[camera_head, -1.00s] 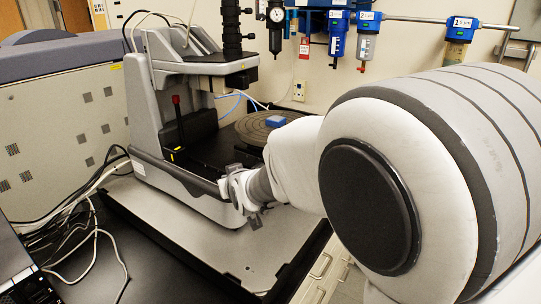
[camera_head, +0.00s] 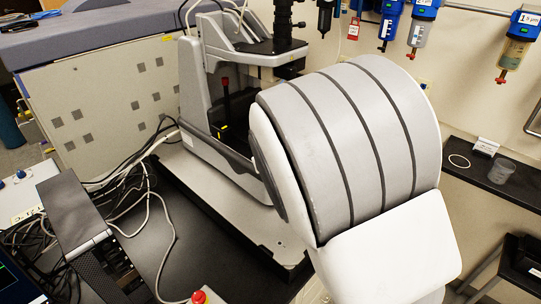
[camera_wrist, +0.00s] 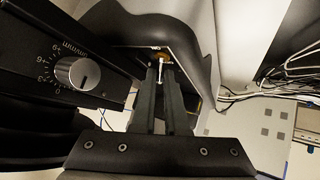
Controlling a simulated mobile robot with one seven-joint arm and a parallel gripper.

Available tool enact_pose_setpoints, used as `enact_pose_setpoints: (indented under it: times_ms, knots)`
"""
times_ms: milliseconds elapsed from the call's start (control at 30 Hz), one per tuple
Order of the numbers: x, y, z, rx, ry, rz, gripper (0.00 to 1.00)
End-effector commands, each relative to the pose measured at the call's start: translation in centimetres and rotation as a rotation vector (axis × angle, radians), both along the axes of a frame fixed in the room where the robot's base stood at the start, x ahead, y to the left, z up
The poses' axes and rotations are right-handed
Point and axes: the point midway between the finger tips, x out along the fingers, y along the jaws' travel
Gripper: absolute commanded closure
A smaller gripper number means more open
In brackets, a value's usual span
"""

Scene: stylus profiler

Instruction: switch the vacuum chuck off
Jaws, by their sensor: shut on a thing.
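My gripper (camera_wrist: 163,88) shows in the wrist view with its two dark fingers close together. A small, thin silver toggle lever (camera_wrist: 161,67) stands between the fingertips, and the fingers are shut on it. The lever is at an opening under the dark, curved body of the profiler, by a small orange-brown patch. In the head view the stylus profiler (camera_head: 209,75) stands on its grey base plate. My arm hides the gripper, the switch and the round chuck there.
A silver knob with a numbered dial (camera_wrist: 78,73) sits close left of my fingers in the wrist view. A red-tipped black lever (camera_head: 225,100) stands on the profiler. Cables (camera_head: 140,190) lie left of it. A red button (camera_head: 199,297) is at the front.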

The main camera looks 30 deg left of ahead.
Motion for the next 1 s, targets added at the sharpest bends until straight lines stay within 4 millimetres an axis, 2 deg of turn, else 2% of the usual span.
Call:
enact_pose_setpoints:
  times_ms: [333, 367, 500, 1000]
  knots:
    - [-0.02, -0.02, -0.11, -0.002, 0.002, -0.001, 1.0]
    - [-0.03, -0.02, -0.11, -0.002, 0.002, -0.001, 0.83]
    - [-0.02, -0.02, -0.09, -0.001, 0.001, 0.0, 0.58]
    - [0.17, -0.12, 0.36, 0.0, 0.001, -0.001, 0.58]
